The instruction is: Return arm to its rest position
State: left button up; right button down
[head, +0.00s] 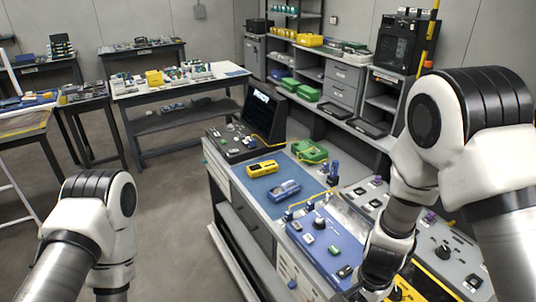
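My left arm comes in at the lower left, over the floor and away from the bench. Its lower end runs out of the picture at the bottom edge, so the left gripper does not show. My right arm comes in from the right, bends at a white joint and reaches down over the workbench. Its dark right gripper (372,279) is low over the near right part of the blue panel (318,238). The fingers are small, dark and partly cut off by the bottom edge. I cannot tell whether they hold anything.
The workbench holds a blue mat (265,197), a yellow device (263,169), a blue-grey device (283,190), a green case (309,151) and a dark monitor (264,113). Grey control panels lie beside the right arm. Shelves stand behind. Floor (170,215) is open left of the bench.

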jog(key=s+d+f+n+g+b, duration=0.2)
jog(key=s+f+n+b, duration=0.1)
jog(key=s+f, duration=0.7)
jog(key=s+d+f+n+g+b, duration=0.1)
jog(key=s+d+f+n+b, duration=0.2)
jog(key=s+f, duration=0.75)
pick_arm(q)
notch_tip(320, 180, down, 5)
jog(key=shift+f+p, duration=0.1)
jog(key=shift+p, duration=0.45)
pick_arm(e)
jog(key=n+t, duration=0.1)
jog(key=n, duration=0.1)
jog(key=w+a+r+n+t, duration=0.1)
jog(key=w+r+n+t, duration=0.1)
jog(key=n, duration=0.1)
jog(key=shift+w+a+r+n, duration=0.15)
jog(key=shift+a+r+n, duration=0.05)
jog(key=shift+a+n, duration=0.1)
jog(key=shift+d, duration=0.1)
